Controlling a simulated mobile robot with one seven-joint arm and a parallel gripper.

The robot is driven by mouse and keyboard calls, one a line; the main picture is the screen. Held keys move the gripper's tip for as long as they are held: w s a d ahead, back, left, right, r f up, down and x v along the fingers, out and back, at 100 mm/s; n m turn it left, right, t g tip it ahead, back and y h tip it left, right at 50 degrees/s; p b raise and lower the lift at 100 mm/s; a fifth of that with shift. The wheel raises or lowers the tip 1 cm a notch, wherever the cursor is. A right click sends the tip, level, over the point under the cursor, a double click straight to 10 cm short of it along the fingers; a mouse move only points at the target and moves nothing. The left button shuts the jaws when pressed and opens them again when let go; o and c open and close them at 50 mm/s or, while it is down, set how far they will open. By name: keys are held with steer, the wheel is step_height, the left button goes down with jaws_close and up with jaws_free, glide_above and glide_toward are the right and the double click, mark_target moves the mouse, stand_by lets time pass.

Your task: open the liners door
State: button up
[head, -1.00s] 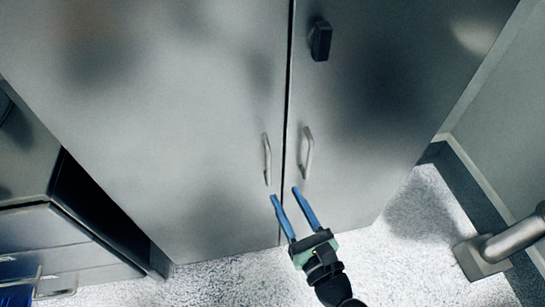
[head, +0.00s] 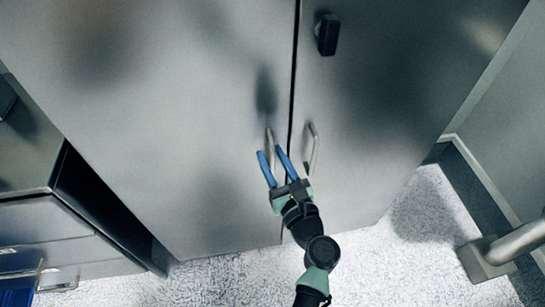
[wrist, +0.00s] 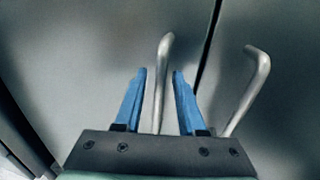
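A grey metal cabinet has two doors, the left door (head: 190,130) and the right door (head: 370,110), both shut with a dark seam between them. The left door's bar handle (head: 269,137) and the right door's bar handle (head: 313,147) stand on either side of the seam. My gripper (head: 269,151) is open, its blue fingers pointing up at the left handle. In the wrist view, the left handle (wrist: 161,80) lies between the spread fingers (wrist: 158,72), with gaps at both sides. The right handle (wrist: 252,88) is outside the right finger. Which door is the liners door is not marked.
A black knob (head: 327,35) sits higher on the right door. A drawer unit (head: 50,235) stands at the left. A grey metal pipe (head: 515,245) is at the lower right. Speckled floor (head: 425,225) is free in front of the cabinet.

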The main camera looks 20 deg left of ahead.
jaws_close()
stand_by(1.2)
